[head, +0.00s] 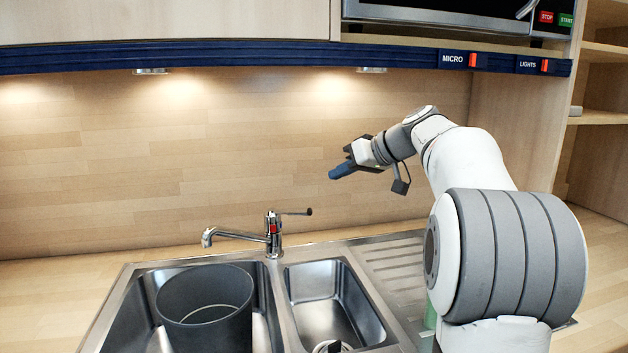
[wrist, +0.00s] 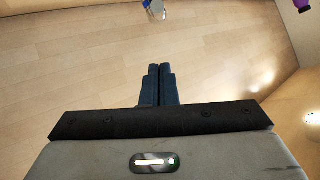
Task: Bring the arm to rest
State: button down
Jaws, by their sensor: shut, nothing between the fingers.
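My gripper (head: 340,171) is at the end of my white and grey arm, raised in the air above the sink area and pointing left in the head view. Its dark blue fingers are together in the wrist view (wrist: 159,72), with nothing between them. It touches nothing that I can see. The wooden back wall (head: 200,160) is behind it.
A steel double sink (head: 120,300) has a large dark pot (head: 205,310) in its left basin. A chrome tap (head: 272,235) stands behind it. A microwave (head: 440,15) and a blue switch rail (head: 250,55) are above. Shelves (head: 600,118) are at right.

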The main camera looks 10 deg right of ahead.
jog(key=s+a+f+m+g+h+p, duration=0.1)
jog(key=s+f, duration=0.4)
jog(key=s, duration=0.6)
jog(key=s+a+f+m+g+h+p, duration=0.1)
jog(key=s+a+f+g+h+p, duration=0.2)
jog(key=s, duration=0.8)
jog(key=s+a+f+m+g+h+p, duration=0.2)
jog(key=s+f+p, duration=0.4)
jog(key=s, duration=0.5)
notch_tip(320, 180, down, 2)
jog(key=shift+a+f+h, duration=0.25)
jog(key=shift+a+h, duration=0.65)
jog(key=shift+a, duration=0.3)
